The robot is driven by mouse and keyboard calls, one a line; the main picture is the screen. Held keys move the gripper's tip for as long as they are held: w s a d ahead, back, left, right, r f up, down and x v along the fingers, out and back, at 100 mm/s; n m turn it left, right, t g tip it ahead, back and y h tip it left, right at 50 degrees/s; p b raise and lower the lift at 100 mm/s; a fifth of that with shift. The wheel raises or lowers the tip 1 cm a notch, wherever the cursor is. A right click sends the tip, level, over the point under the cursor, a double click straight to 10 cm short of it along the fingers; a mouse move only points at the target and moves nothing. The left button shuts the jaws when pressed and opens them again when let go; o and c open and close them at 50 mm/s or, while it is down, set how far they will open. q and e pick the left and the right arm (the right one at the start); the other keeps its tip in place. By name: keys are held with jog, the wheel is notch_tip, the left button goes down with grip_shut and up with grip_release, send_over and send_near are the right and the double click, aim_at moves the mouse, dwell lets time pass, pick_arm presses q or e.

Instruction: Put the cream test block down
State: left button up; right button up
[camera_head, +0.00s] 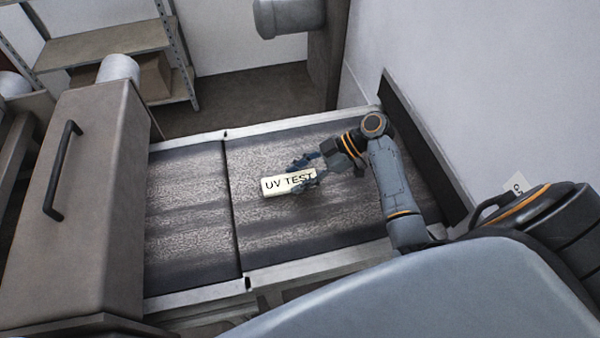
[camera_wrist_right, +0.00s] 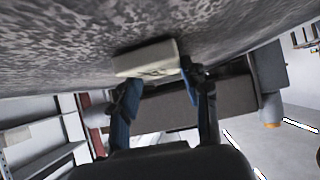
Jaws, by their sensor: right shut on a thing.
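The cream test block (camera_head: 276,186), marked "UV TEST", is at the conveyor belt (camera_head: 300,222), right of the belt's seam. My right gripper (camera_head: 306,171) is shut on the block's right end. In the right wrist view the block (camera_wrist_right: 147,60) sits between the blue fingers of the right gripper (camera_wrist_right: 155,80), close to the belt surface (camera_wrist_right: 60,55). I cannot tell whether the block touches the belt. The fingers cover part of its right end. My left gripper is not in view.
A brown housing with a dark handle (camera_head: 62,170) stands over the belt's left end. Pale rails (camera_head: 325,265) edge the belt. A dark panel and wall (camera_head: 425,150) close off the right end. The belt around the block is clear. Metal shelving (camera_head: 105,45) stands at the back left.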

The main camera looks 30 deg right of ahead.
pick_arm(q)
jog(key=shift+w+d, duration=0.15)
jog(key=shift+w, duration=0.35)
pick_arm(e)
jog(key=o, duration=0.8)
jog(key=shift+f, duration=0.15)
jog(key=o, duration=0.4)
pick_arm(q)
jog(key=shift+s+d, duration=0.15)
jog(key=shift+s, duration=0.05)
pick_arm(e)
jog(key=shift+o, duration=0.2)
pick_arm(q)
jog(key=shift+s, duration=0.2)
pick_arm(e)
jog(key=shift+s+d, duration=0.1)
jog(key=shift+d, duration=0.1)
jog(key=b+v, duration=0.2)
jog(key=v, duration=0.4)
jog(key=shift+d+r, duration=0.2)
jog(key=shift+s+d+r, duration=0.1)
jog(key=shift+d+r, duration=0.1)
jog(key=shift+r, duration=0.1)
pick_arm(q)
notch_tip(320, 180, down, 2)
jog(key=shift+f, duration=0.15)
